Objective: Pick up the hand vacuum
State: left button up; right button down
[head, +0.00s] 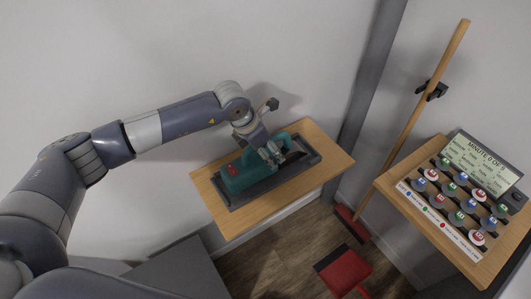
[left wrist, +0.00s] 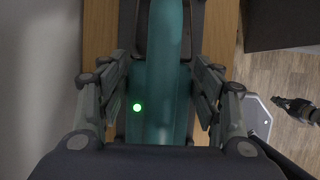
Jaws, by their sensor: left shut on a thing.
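The hand vacuum (head: 247,172) is teal with a red mark and a dark nose. It lies in a dark grey tray (head: 236,203) on a wooden wall shelf in the head view. My left gripper (head: 272,154) comes down from above and is shut on its upper part. In the left wrist view the teal body (left wrist: 160,110) runs between the two fingers (left wrist: 165,95), with a green light on it. The vacuum appears to rest in the tray.
The wooden shelf (head: 325,170) juts from the wall. A second wooden shelf (head: 385,183) at the right holds a board of several round coloured pieces and a display (head: 480,160). A broom (head: 440,75) leans on the wall, with a red dustpan (head: 345,272) on the floor.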

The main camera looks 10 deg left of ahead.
pick_arm(q)
jog(key=shift+w+r+b, duration=0.15)
jog(key=shift+r+b, duration=0.2)
jog(key=shift+r, duration=0.45)
jog(key=shift+s+d+r+b, duration=0.25)
jog(key=shift+s+r+b, duration=0.3)
jog(key=shift+r, duration=0.3)
jog(key=s+d+b, duration=0.2)
jog(key=s, duration=0.5)
jog(key=s+d+r+b, duration=0.1)
jog(key=s+d+b, duration=0.1)
jog(key=s, duration=0.5)
jog(key=shift+d+r, duration=0.3)
jog(key=shift+d, duration=0.5)
jog(key=o, duration=0.9)
jog(key=shift+a, duration=0.1)
jog(key=shift+c, duration=1.3)
